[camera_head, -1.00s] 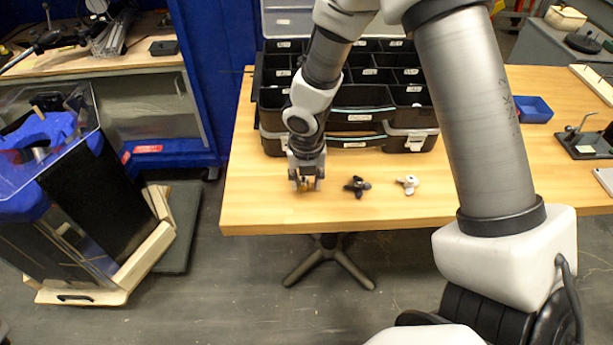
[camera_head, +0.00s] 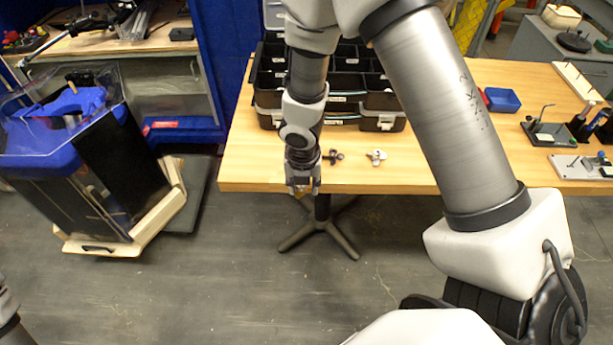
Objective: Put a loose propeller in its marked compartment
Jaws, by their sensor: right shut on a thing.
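My right gripper (camera_head: 303,188) points down at the table's front edge, left of the two loose propellers. It is shut on a small brass-coloured propeller (camera_head: 301,195), which is mostly hidden by the fingers. A black propeller (camera_head: 334,156) and a white propeller (camera_head: 376,156) lie on the wooden table to the right of the gripper. The black organizer case (camera_head: 368,122) stands open behind them, with labelled compartments. My right arm covers much of its middle, and the labels are too small to read. My left gripper is out of view.
The wooden table (camera_head: 440,120) has free room in front of the case. A blue bin (camera_head: 501,100) and small fixtures (camera_head: 546,133) stand to the right.

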